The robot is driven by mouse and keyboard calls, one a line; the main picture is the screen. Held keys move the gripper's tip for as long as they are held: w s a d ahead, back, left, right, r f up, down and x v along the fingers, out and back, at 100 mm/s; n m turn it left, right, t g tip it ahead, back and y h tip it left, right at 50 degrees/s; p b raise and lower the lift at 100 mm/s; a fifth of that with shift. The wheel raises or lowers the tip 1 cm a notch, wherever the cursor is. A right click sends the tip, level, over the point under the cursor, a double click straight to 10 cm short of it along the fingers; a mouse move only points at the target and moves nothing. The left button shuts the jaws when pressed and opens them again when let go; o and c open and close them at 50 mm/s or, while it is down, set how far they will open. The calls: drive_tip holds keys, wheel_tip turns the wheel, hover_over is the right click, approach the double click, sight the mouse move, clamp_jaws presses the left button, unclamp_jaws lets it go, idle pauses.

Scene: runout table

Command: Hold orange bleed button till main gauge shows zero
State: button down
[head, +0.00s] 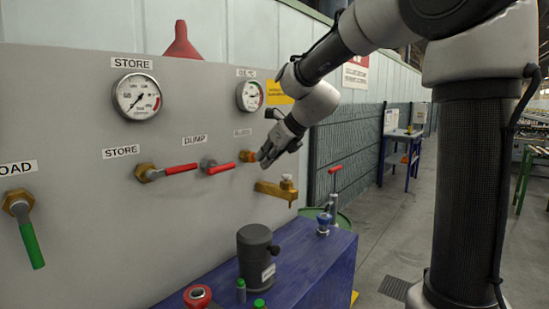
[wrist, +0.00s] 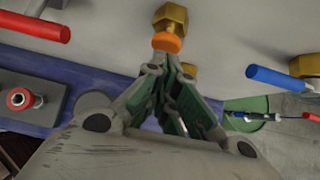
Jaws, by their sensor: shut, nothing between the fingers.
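The orange bleed button (wrist: 167,42) sits on a brass fitting (wrist: 171,15) on the grey panel. In the head view the orange button (head: 246,156) shows at the left of my gripper (head: 264,158). In the wrist view my gripper (wrist: 170,68) is shut and empty, its fingertips just below the button; I cannot tell whether they touch it. A gauge (head: 250,96) is above the button, its label too small to read surely and its needle not clear. A larger gauge labelled STORE (head: 137,96) is at the left, its needle off to one side.
Red levers (head: 181,168) and (head: 220,169) project from the panel left of the button. A brass tap (head: 276,190) projects below my gripper. A blue bench (head: 310,262) carries a dark cylinder (head: 256,250) and small parts. Open floor lies at the right.

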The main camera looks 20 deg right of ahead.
drive_tip(key=shift+w+a, duration=0.15)
drive_tip(key=shift+w, duration=0.05)
